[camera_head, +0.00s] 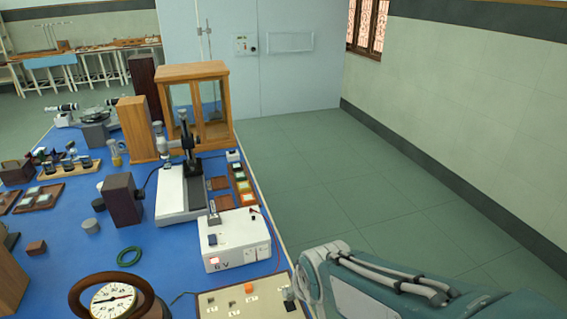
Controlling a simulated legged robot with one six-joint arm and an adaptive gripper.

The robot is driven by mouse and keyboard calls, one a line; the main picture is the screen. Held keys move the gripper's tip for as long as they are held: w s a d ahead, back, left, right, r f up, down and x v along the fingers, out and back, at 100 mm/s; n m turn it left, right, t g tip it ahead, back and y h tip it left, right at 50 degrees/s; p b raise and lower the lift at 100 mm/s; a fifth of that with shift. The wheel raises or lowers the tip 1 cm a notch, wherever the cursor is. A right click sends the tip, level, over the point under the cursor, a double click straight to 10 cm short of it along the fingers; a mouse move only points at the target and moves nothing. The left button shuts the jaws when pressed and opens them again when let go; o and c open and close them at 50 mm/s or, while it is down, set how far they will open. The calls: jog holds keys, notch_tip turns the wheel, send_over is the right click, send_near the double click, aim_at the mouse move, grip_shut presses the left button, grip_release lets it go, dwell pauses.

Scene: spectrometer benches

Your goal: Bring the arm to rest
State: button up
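My arm (390,285) enters from the lower right corner of the head view. It is a pale teal and grey link with thick cables along its top. It lies at the right front of the blue bench, over or beside the bench's edge. A rounded joint sits at its left end, close to a cream switch panel. I cannot tell whether it touches the panel. My gripper is not in the picture.
The blue bench (75,250) fills the left. It carries a white 6V power box (235,240), a round dial gauge (113,300), a cream switch panel (250,300), a green ring (129,256) and a glazed wooden case (195,100). Green floor (350,180) right of it is clear.

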jog(key=s+d+r+m+h, duration=0.1)
jog(key=s+d+r+m, duration=0.2)
jog(key=s+d+r, duration=0.6)
jog(key=shift+s+d+r+h, duration=0.15)
jog(key=shift+s+d+h, duration=0.15)
jog(key=shift+s+d, duration=0.4)
jog(key=shift+a, duration=0.1)
dwell(1.0)
